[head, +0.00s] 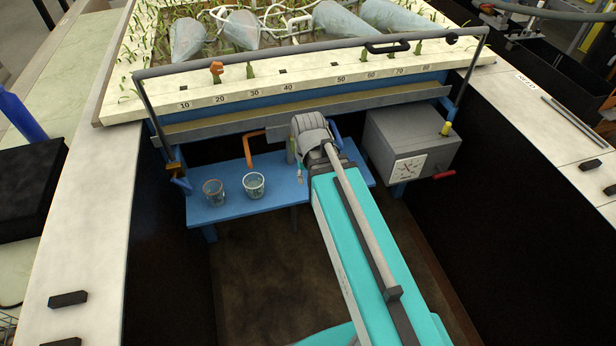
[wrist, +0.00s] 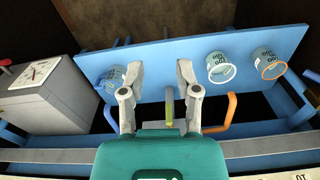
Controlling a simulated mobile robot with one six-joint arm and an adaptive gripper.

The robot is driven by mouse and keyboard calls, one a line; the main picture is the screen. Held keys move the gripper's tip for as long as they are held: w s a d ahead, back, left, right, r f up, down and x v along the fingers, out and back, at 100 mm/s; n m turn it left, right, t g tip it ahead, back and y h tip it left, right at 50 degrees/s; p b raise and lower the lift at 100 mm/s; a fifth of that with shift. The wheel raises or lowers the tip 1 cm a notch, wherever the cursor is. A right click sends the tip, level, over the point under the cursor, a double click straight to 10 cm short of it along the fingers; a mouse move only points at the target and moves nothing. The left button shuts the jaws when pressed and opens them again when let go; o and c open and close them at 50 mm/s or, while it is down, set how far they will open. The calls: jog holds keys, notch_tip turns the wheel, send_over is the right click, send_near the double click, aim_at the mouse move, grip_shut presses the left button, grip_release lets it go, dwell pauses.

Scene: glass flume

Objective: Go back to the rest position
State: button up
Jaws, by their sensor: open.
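My gripper (wrist: 160,76) is open in the wrist view, its two fingers spread wide with nothing held between them. It hangs over the front of a blue bench (wrist: 160,58). In the head view my arm covers most of the gripper. The blue bench (head: 225,210) shows there to the left of my arm.
Two cups, one white-rimmed (wrist: 218,67) and one orange-rimmed (wrist: 268,64), stand on the bench. A third cup (wrist: 106,80) is partly behind a finger. An orange bent pipe (head: 249,150) and a grey dial box (head: 410,135) flank my arm. A long rail (head: 300,50) runs above.

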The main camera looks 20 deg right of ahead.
jog(key=shift+s+n, duration=0.6)
jog(key=shift+s, duration=0.5)
dwell(0.6)
